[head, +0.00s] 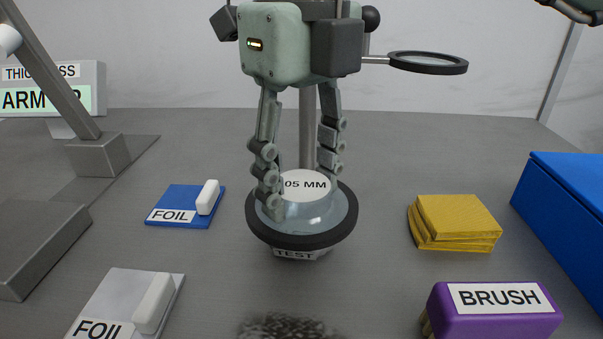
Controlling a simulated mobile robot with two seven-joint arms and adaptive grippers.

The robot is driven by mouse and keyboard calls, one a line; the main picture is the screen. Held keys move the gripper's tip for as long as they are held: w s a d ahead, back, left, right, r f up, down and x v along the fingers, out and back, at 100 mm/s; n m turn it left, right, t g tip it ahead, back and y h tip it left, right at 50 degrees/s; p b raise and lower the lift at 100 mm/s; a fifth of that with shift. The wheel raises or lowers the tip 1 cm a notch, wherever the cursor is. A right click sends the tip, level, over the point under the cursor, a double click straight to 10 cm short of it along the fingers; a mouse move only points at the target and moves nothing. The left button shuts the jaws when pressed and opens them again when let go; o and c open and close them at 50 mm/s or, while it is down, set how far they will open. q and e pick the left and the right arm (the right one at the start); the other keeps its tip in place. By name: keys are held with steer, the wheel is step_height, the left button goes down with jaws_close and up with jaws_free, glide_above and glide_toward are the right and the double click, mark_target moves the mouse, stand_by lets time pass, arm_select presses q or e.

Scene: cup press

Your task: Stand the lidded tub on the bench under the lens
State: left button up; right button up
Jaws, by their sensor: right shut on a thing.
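The lidded tub (325,212) is in the middle of the bench (400,150). It has a clear pale-blue top with a round white label reading "05 MM", a wide black rim, and a lower part labelled "TEST". My right gripper (298,187) comes down from above and is shut on the tub's top, one finger on each side. I cannot tell whether the tub's base touches the bench. The lens (428,63) is a dark-rimmed round glass at the upper right, on an arm from a grey post (307,130) behind my gripper. My left gripper is not in view.
A blue foil block (178,219) and a pale foil block (118,290) lie left. Yellow pads (455,222), a purple brush (505,322) and a blue box (575,205) are right. A grey armed device (40,240) stands far left. A dark fuzzy patch (290,326) shows at front.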

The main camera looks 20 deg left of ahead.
steer(key=shift+f, duration=0.1)
steer(key=o, duration=0.8)
steer(key=shift+r+p, duration=2.3)
steer(key=shift+r, duration=1.15)
steer(key=shift+r+p, duration=0.45)
steer(key=shift+r, duration=0.2)
